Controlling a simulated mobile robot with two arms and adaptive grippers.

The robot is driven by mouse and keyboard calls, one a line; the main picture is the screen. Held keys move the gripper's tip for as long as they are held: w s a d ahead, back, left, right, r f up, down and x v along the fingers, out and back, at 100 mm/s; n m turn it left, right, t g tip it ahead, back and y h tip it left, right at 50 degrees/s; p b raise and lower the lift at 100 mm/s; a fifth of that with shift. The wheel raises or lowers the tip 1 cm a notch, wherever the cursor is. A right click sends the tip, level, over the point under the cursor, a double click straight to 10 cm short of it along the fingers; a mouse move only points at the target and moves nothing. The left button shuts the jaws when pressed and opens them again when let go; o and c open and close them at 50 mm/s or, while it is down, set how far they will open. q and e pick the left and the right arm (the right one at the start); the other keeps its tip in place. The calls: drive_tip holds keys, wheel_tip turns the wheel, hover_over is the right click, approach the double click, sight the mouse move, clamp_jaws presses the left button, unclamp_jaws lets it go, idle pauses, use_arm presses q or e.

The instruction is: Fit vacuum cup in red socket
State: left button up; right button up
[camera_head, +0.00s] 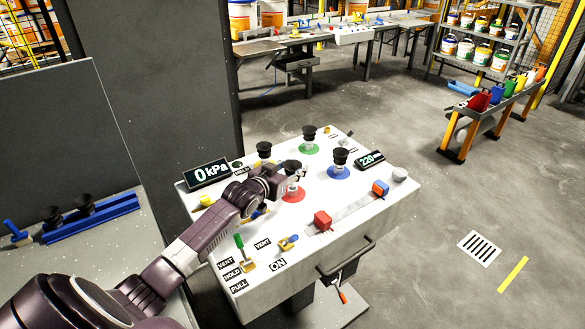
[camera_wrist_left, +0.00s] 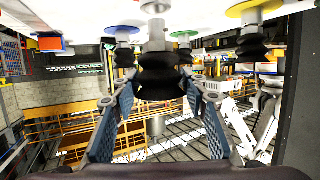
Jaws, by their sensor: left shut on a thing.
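In the head view my left gripper (camera_head: 286,181) is at the red socket (camera_head: 293,195) on the white console. It is shut on a black bellows vacuum cup (camera_head: 292,166), which stands upright over the red disc. The left wrist view is upside down and shows the same black cup (camera_wrist_left: 158,75) between the blue-padded fingers of my left gripper (camera_wrist_left: 158,95). A metal fitting shows between the cup and the console. The joint is cut off there, so I cannot tell whether the cup is fully seated. My right gripper is not in view.
Black cups stand on the green socket (camera_head: 309,149) and blue socket (camera_head: 339,173), close by. A gauge (camera_head: 207,172) reads 0 kPa. A blue rack (camera_head: 92,218) with two black cups lies on the left bench. A lever (camera_head: 240,243) stands at the console front.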

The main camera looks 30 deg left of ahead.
use_arm(q)
drive_tip(key=shift+f+b, duration=0.7)
drive_tip(key=shift+f, duration=0.85)
drive_tip(key=o, duration=1.3)
drive_tip(key=shift+c, duration=0.2)
drive_tip(key=shift+r, duration=0.1)
drive_tip(key=v, duration=0.7)
drive_tip(key=shift+s, duration=0.25)
